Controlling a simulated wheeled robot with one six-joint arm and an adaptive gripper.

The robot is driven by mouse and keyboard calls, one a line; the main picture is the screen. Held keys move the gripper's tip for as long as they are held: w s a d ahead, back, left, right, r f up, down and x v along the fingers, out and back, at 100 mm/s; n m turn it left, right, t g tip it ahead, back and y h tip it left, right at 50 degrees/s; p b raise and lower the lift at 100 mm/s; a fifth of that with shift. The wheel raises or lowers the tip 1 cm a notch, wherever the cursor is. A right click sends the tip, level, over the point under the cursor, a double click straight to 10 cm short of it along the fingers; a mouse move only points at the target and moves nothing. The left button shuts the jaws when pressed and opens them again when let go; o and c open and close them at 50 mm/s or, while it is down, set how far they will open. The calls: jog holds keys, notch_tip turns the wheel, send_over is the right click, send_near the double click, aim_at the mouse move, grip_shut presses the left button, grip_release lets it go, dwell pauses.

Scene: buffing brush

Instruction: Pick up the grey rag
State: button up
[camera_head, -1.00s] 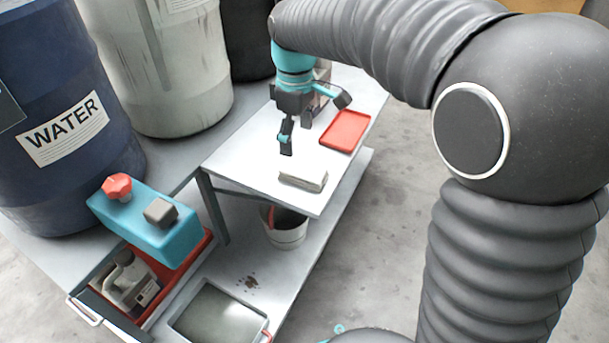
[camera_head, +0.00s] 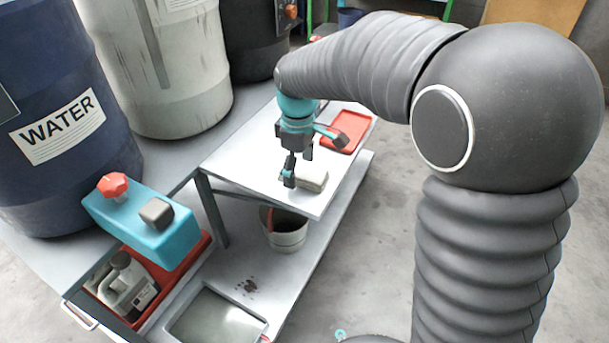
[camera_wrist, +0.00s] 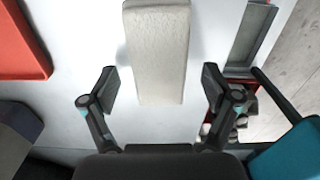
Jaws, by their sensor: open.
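The grey rag (camera_head: 315,174) is a pale, folded, block-shaped bundle lying on the white table top (camera_head: 237,160), close to its front edge. My gripper (camera_head: 312,158) is over the table at the rag, with one finger in front of the rag's left end in the head view. In the wrist view the rag (camera_wrist: 158,45) runs upward from between the two spread fingers (camera_wrist: 160,92). There is a gap on either side, and the jaws are open and empty. Whether the fingertips touch the table cannot be told.
A red tray (camera_head: 350,130) lies on the table behind the rag. A bucket (camera_head: 287,235) stands on the shelf below. A teal box with a red knob (camera_head: 145,222), a blue WATER drum (camera_head: 60,120) and a white drum (camera_head: 170,75) are at the left.

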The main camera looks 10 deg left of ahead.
aim_at(299, 169)
jog(key=c, duration=1.2)
jog(key=shift+c, duration=0.2)
jog(key=shift+r, duration=0.55)
notch_tip(299, 169, up, 4)
jog(key=shift+s+f+p, duration=0.1)
jog(key=shift+f+p, duration=0.1)
jog(key=shift+p, duration=0.35)
jog(key=s+d+r, duration=0.6)
jog(key=s+d, duration=0.1)
jog(key=s, duration=0.1)
jog(key=shift+s+d+r+p, duration=0.2)
jog(key=shift+s+d+p, duration=0.1)
jog(key=shift+d, duration=0.1)
